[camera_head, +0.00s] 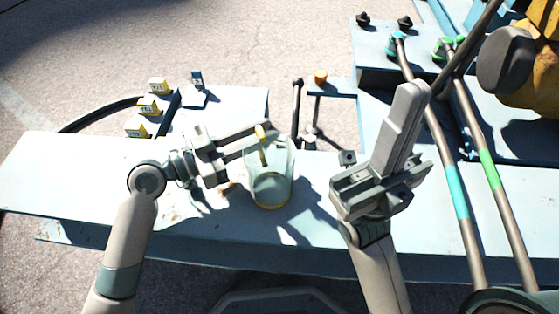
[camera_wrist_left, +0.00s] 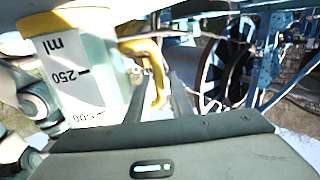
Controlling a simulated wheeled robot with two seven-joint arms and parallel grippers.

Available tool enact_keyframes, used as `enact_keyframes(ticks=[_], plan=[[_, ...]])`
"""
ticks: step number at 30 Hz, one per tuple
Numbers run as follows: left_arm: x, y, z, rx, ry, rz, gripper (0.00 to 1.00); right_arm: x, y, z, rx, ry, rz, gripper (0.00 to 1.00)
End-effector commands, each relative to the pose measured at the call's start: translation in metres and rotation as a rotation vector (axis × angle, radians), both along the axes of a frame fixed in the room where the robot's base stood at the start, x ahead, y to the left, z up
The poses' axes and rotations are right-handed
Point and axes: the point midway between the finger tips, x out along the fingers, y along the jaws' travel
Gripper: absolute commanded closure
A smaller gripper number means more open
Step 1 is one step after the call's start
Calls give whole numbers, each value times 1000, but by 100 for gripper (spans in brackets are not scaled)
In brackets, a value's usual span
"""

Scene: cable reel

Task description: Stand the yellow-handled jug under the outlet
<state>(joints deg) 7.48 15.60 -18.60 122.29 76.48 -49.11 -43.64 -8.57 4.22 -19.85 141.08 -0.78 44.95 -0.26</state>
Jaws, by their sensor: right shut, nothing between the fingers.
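The clear jug (camera_head: 272,188) with a yellow handle (camera_head: 261,145) and a yellow base rim stands upright on the pale blue bench. In the left wrist view the jug (camera_wrist_left: 80,75) appears inverted, with scale marks. My left gripper (camera_head: 272,138) reaches in from the left at the handle. Its fingers are apart, one on each side of the yellow handle (camera_wrist_left: 157,85), with gaps showing. My right gripper (camera_head: 416,90) is shut and empty, pointing up, to the right of the jug. I cannot clearly make out the outlet; a small orange-topped fitting (camera_head: 320,77) stands behind the jug.
Yellow labelled blocks (camera_head: 149,105) stand at the back left. A dark upright lever (camera_head: 297,108) is behind the jug. Hoses with teal (camera_head: 456,192) and green bands run down the right side. The bench's left end (camera_head: 60,185) is clear.

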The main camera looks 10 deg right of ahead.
Motion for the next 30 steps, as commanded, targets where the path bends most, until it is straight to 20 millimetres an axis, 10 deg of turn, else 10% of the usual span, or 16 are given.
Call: enact_keyframes(ticks=[30], plan=[[1,-1,4,0,-1,1,100,-2,0,4,9,-2,1,100]])
